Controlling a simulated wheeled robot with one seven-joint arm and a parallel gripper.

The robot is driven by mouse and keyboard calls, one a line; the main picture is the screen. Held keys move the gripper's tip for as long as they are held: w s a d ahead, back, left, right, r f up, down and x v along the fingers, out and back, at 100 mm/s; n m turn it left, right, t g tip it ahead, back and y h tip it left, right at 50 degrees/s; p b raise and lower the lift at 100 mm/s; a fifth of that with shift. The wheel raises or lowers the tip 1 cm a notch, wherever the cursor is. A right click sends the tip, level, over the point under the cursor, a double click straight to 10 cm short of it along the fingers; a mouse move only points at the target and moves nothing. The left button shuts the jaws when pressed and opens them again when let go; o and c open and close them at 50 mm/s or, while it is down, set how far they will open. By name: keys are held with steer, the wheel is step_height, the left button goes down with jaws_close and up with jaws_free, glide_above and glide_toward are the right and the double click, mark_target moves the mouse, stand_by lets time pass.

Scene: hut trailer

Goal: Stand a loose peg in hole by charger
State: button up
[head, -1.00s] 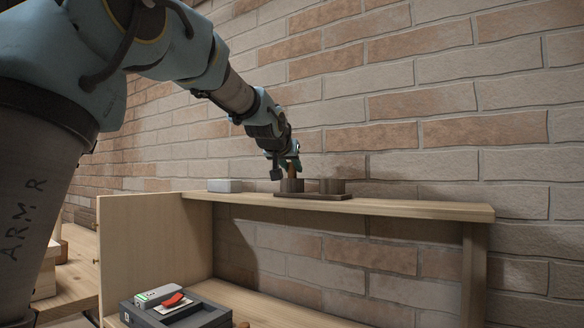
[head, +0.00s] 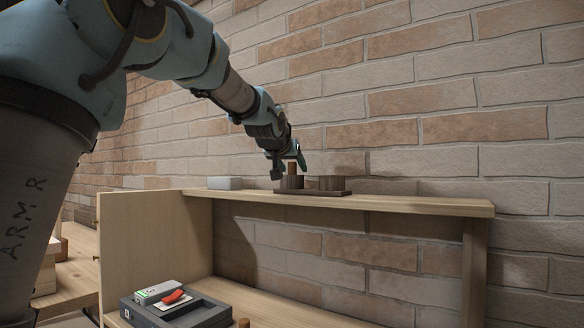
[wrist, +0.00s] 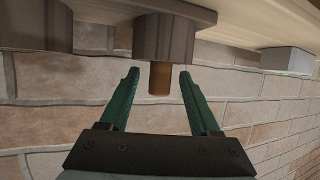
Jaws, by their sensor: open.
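A brown peg (head: 292,168) stands upright in the left of two dark round holders (head: 291,183), its upper part showing. My gripper (wrist: 159,74) is open, with one green finger on each side of the peg and gaps between. The peg (wrist: 160,80) also shows in the wrist view, where the scene appears upside down. The right holder (head: 331,184) shows no peg above its rim; its inside is hidden. Both holders sit on a dark board (head: 313,193) on the top shelf.
The wooden top shelf (head: 420,203) is clear to the right and backs onto a brick wall. A dark tray (head: 207,317) with a grey-green block (head: 160,292) and a red piece (head: 173,297) sits on the lower shelf. A brown peg-like end (head: 243,323) shows at the bottom edge.

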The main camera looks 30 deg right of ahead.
steer(key=shift+s+a, duration=0.1)
steer(key=b+v, duration=0.2)
steer(key=v, duration=0.8)
steer(key=shift+s+a+r+b, duration=0.15)
steer(key=shift+s+b, duration=0.05)
steer(key=shift+b, duration=0.1)
steer(key=w+a+f+n+g+y+p, duration=0.1)
steer(key=a+f+n+g+y+p, duration=0.15)
steer(key=a+f, duration=0.9)
steer(key=w+a+f+n+g+y+p, duration=0.15)
steer(key=a+f+y, duration=0.25)
steer(key=a+f, duration=0.7)
steer(key=s+a+f+n+g+y+p, duration=0.2)
steer(key=s+a+f+n+g, duration=0.1)
steer(key=s+a+f, duration=1.1)
steer(key=shift+s+a+f+g+p, duration=0.3)
steer(key=shift+a+f+g, duration=0.35)
steer(key=shift+f+g, duration=0.1)
